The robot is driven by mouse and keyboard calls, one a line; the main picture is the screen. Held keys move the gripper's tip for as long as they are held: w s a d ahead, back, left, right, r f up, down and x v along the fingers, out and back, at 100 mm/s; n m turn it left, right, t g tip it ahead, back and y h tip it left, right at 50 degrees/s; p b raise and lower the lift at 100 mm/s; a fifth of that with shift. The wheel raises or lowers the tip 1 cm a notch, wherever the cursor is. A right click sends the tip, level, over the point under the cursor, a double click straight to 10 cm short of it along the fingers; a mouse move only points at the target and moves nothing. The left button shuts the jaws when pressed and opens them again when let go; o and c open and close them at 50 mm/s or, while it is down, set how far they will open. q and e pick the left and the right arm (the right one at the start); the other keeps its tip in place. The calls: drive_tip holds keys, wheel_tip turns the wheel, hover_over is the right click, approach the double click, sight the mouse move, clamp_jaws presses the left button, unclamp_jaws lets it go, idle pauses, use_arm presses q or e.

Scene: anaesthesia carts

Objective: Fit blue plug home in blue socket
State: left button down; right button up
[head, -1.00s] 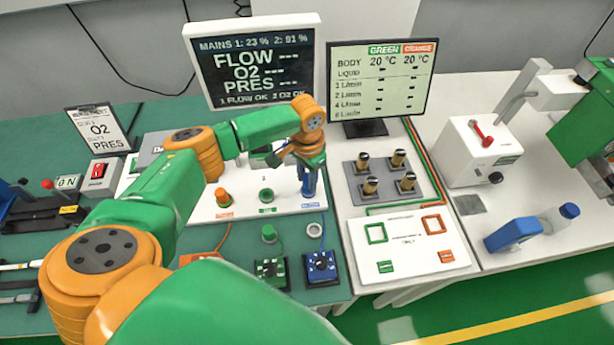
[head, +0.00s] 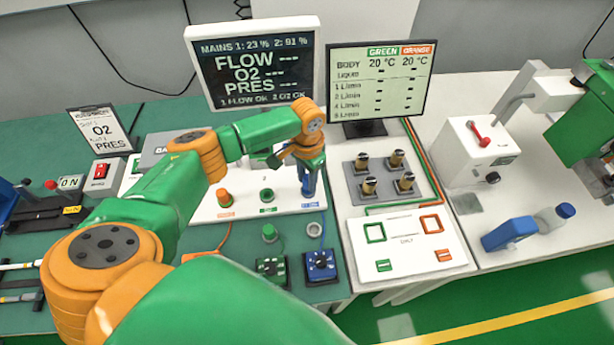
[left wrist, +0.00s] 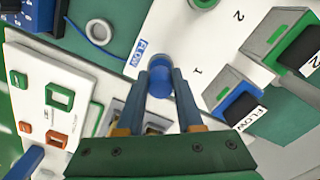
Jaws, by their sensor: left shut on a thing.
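My left gripper (head: 308,165) is shut on the blue plug (head: 309,184), over the right end of the white panel. In the left wrist view the blue plug (left wrist: 158,82) sits between the two fingertips, beside a blue FLOW label (left wrist: 138,53). The plug is roughly upright. The blue socket is hidden beneath the plug and gripper, so I cannot tell how deep the plug sits or whether it is in the socket.
On the white panel (head: 240,213) stand an orange plug (head: 224,198) and a green socket (head: 267,195). In front are a green plug (head: 269,233), an empty grey ring (head: 314,229) and a blue box (head: 320,265). Two screens stand behind; a grey block with brass fittings (head: 369,186) is to the right.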

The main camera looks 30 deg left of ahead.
sight(307, 178)
idle(0.3)
use_arm(q)
drive_tip(key=shift+p, duration=0.35)
drive_tip(key=shift+f+b, duration=0.8)
drive_tip(key=shift+f, duration=0.3)
drive_tip(key=shift+c, duration=2.4)
unclamp_jaws()
wheel_tip(307, 178, up, 7)
drive_tip(key=shift+f+b, duration=0.2)
drive_tip(key=shift+b, duration=0.15)
drive_tip(key=shift+r, duration=0.3)
